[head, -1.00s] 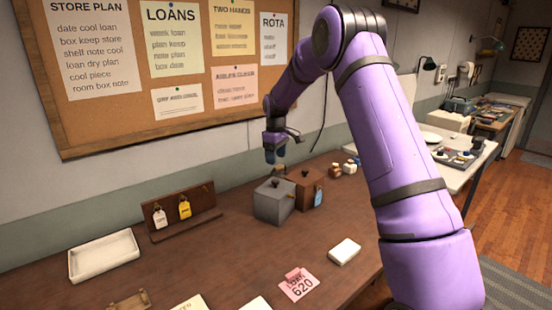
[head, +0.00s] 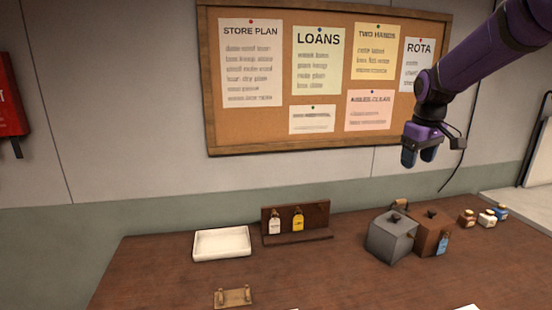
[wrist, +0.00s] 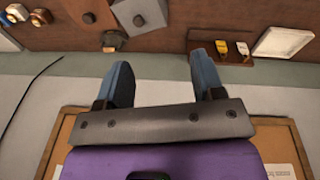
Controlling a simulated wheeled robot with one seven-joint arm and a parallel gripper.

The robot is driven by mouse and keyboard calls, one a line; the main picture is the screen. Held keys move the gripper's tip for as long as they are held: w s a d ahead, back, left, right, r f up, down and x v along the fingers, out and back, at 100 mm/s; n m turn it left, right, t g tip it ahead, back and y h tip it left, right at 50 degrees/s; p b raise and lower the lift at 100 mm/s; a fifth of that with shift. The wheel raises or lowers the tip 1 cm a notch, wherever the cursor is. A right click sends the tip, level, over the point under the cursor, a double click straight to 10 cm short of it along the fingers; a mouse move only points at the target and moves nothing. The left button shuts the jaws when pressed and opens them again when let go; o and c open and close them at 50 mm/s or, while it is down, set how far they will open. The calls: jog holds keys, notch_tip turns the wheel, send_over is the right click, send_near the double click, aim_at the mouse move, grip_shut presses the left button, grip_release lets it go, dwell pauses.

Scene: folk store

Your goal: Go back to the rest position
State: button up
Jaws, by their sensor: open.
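My gripper (head: 422,156) is open and empty, raised above the table in front of the notice board, at the upper right of the head view. In the wrist view its two blue fingers (wrist: 160,82) stand wide apart with nothing between them. My purple arm enters from the upper right of the head view. Below the gripper, a grey box (head: 390,238) and a brown box (head: 432,236) with a blue tag stand side by side on the table, well clear of the fingers.
The brown table (head: 170,270) holds a white tray (head: 222,257), a tag rack (head: 312,220) with a white and a yellow tag, a small wooden stand (head: 234,298) and several small jars (head: 487,218). The notice board (head: 270,150) hangs behind. A red box (head: 10,100) is on the left wall.

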jog(key=s+a+r+m+t, duration=0.15)
jog(key=s+r, duration=0.25)
jog(key=s, duration=0.5)
jog(key=s+a+r+m, duration=0.1)
jog(key=s+a+r, duration=0.2)
jog(key=s, duration=0.7)
jog(key=s+a+f+m+t, duration=0.1)
jog(key=s+f+m+t, duration=0.1)
jog(key=s, duration=1.3)
jog(key=shift+f, duration=0.55)
